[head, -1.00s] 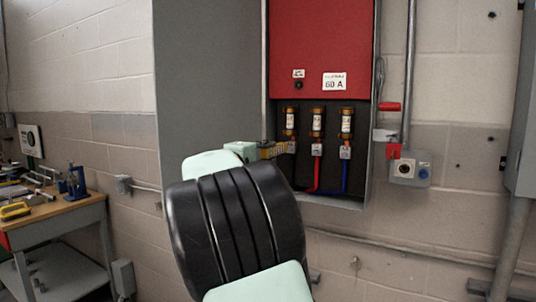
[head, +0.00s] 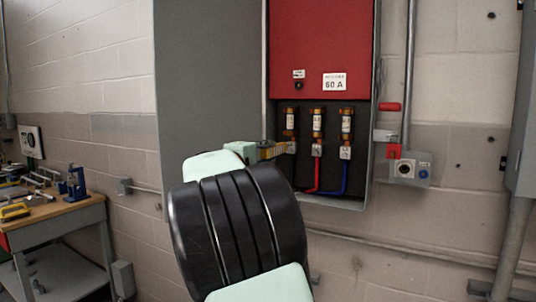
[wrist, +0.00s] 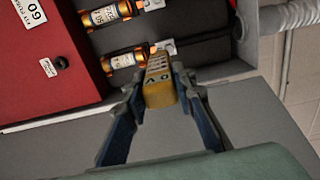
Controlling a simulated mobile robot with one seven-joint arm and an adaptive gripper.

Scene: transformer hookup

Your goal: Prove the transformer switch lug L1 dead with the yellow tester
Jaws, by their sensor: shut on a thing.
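The yellow tester (head: 270,152) is held in my gripper (head: 258,151), pointing right toward the left lug (head: 291,147) below the left fuse. Its far end overlaps or meets that lug in the head view; I cannot tell contact from a small gap. In the wrist view the tester (wrist: 159,82) sits between the two blue-grey fingers of my gripper (wrist: 158,88), and its far tip lies near a fuse end. The middle lug (head: 317,150) has a red cable and the right lug (head: 345,152) a blue one. Lug lettering is too small to read.
The grey switch box has a red cover (head: 320,45) marked 60 A, with three amber fuses above the lugs. A red handle (head: 389,106) and a small socket box (head: 409,169) are at its right. A workbench (head: 55,208) with tools stands at left.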

